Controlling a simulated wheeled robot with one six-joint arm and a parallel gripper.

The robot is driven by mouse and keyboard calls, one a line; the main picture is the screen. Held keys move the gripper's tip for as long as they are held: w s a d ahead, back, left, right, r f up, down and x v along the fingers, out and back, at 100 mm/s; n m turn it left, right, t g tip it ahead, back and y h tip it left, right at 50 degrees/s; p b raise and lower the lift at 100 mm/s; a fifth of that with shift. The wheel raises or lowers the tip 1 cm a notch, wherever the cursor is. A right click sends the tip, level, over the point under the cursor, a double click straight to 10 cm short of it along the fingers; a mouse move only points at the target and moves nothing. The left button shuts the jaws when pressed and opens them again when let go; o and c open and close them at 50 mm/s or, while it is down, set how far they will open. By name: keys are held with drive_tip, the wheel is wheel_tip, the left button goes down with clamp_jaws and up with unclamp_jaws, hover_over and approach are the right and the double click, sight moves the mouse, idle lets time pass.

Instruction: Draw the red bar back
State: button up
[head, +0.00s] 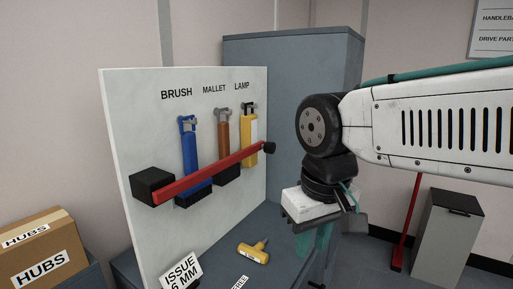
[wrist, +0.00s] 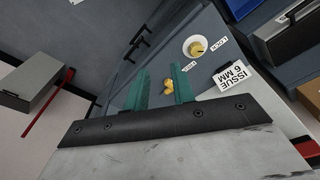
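The red bar (head: 212,172) runs across the front of a white upright board (head: 120,110), from a black block (head: 152,186) at the left to a black knob (head: 269,147) at the right. It crosses in front of a blue brush (head: 188,143), a brown mallet (head: 223,137) and a yellow lamp (head: 250,128), which hang under labels. My gripper (head: 316,258) points down, to the right of the bar and below the knob, apart from both. In the wrist view its teal fingers (wrist: 160,78) are spread with nothing held between them.
A yellow tool (head: 253,252) lies on the blue-grey bench below the board, near an "ISSUE 6 MM" sign (head: 181,270). A round white dish (wrist: 195,47) shows in the wrist view. A HUBS box (head: 42,248) stands left; a grey bin (head: 446,235) and red pole (head: 407,225) stand right.

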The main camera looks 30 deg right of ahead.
drive_tip(key=w+d+r+m, duration=0.1)
drive_tip(key=w+r, duration=0.3)
drive_tip(key=w, duration=0.1)
drive_tip(key=w+d+r+m+h, duration=0.1)
drive_tip(key=w+d+r+m, duration=0.1)
drive_tip(key=w, duration=0.4)
drive_tip(key=w+d+r+m, duration=0.2)
drive_tip(key=w+r, duration=0.3)
drive_tip(key=shift+w+d+r+h, duration=0.2)
drive_tip(key=shift+w+r+h, duration=0.1)
drive_tip(key=shift+w+r, duration=0.1)
clamp_jaws()
drive_tip(key=w+d+r+m, duration=0.3)
drive_tip(key=w+d, duration=0.1)
drive_tip(key=w, duration=0.4)
drive_tip(key=w+d+r+m+h, duration=0.1)
drive_tip(key=w+d+r+m, duration=0.1)
drive_tip(key=w, duration=0.7)
drive_tip(key=shift+d+r+m+t+h, duration=0.35)
drive_tip(key=shift+d+m, duration=0.25)
drive_tip(key=shift+d, duration=0.6)
